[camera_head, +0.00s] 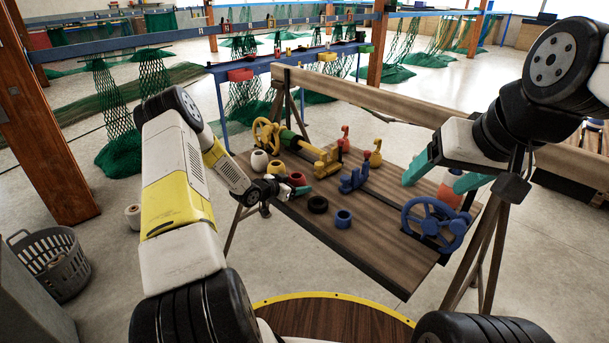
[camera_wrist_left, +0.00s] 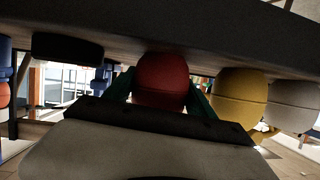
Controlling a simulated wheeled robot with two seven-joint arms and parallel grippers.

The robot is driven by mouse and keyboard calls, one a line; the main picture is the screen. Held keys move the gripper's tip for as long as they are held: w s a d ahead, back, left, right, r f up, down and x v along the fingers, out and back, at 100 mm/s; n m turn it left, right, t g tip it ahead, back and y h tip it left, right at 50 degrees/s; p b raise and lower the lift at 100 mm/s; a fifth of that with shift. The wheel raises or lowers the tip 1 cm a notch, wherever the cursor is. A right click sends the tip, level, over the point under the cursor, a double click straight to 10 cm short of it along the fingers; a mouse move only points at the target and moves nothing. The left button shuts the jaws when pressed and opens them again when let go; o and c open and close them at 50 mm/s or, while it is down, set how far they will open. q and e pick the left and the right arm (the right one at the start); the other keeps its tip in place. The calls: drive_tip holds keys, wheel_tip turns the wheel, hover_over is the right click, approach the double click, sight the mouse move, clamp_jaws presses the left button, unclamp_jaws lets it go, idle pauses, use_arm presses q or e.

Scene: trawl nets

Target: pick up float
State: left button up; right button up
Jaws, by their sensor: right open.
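A red float (camera_head: 297,179) stands on the wooden table, in a row with a yellow float (camera_head: 277,168) and a white float (camera_head: 259,160). My left gripper (camera_head: 298,190) is at the red float. In the left wrist view, its teal fingers lie on both sides of the red float (camera_wrist_left: 162,82); whether they press on it I cannot tell. The yellow float (camera_wrist_left: 238,98) and white float (camera_wrist_left: 292,106) are to the right there. My right gripper (camera_head: 444,176) is open above the table's right end, with a red-and-white float (camera_head: 449,194) partly hidden behind it.
The table (camera_head: 370,240) also holds a black ring (camera_head: 318,204), a blue ring (camera_head: 343,218), a blue handwheel (camera_head: 436,222), a yellow valve (camera_head: 312,153) and small blue, red and yellow fittings. A wooden beam (camera_head: 370,95) runs behind. A grey basket (camera_head: 50,262) stands on the floor at left.

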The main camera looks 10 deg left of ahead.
sight(300, 176)
use_arm(q)
drive_tip(key=c, duration=0.6)
drive_tip(key=shift+r, duration=0.1)
drive_tip(key=shift+r, duration=0.45)
wheel_tip(300, 176, up, 2)
drive_tip(key=shift+r, duration=0.15)
drive_tip(key=s+d+r, duration=0.1)
drive_tip(key=s+d, duration=0.2)
drive_tip(key=s, duration=1.2)
drive_tip(key=shift+s+d+r, duration=0.2)
drive_tip(key=shift+s+r, duration=0.1)
drive_tip(key=shift+r, duration=0.05)
